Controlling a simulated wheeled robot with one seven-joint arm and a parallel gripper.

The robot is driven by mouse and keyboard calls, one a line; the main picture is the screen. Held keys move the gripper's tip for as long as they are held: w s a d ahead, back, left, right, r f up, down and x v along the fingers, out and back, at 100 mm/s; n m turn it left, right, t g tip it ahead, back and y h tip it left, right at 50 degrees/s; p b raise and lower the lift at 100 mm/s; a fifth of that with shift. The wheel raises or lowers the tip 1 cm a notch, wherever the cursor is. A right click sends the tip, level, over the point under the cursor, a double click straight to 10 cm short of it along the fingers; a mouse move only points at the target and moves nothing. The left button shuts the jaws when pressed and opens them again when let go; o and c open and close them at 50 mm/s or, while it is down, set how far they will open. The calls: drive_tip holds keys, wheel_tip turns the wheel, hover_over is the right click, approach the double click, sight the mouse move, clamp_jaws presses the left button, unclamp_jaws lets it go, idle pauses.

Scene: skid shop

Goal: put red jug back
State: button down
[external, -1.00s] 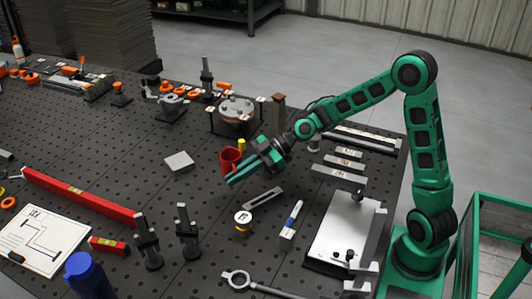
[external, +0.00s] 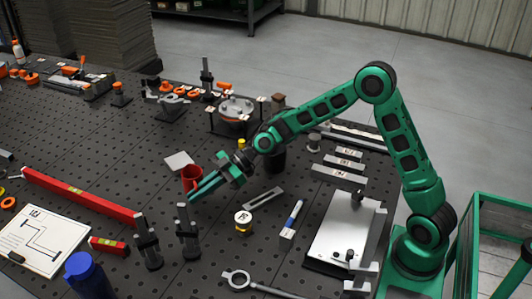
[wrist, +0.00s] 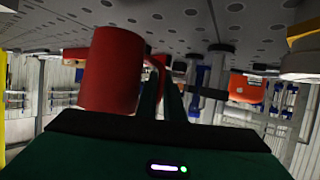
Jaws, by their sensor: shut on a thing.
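The red jug (external: 191,177) is a plain red cylinder with a handle, left of the middle of the black perforated table. It looks upright in the external view. My green gripper (external: 203,189) reaches in from the right and is shut on the jug at its handle side. In the wrist view the jug (wrist: 110,70) fills the upper left, with the two fingers (wrist: 165,95) at its handle; that view looks upside down. Whether the jug touches the table cannot be told.
A grey square plate (external: 179,160) lies just behind the jug. Two dark upright clamps (external: 188,235) stand in front. A long red level (external: 80,195) lies to the left. A dark cylinder (external: 273,160) and a round flanged part (external: 236,108) stand behind my gripper.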

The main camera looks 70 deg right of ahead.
drive_tip(key=shift+f, duration=2)
drive_tip(key=shift+f, duration=0.1)
drive_tip(key=c, duration=1.9)
unclamp_jaws()
drive_tip(key=shift+o, duration=0.2)
drive_tip(key=v, duration=1.2)
drive_tip(key=shift+s, duration=0.1)
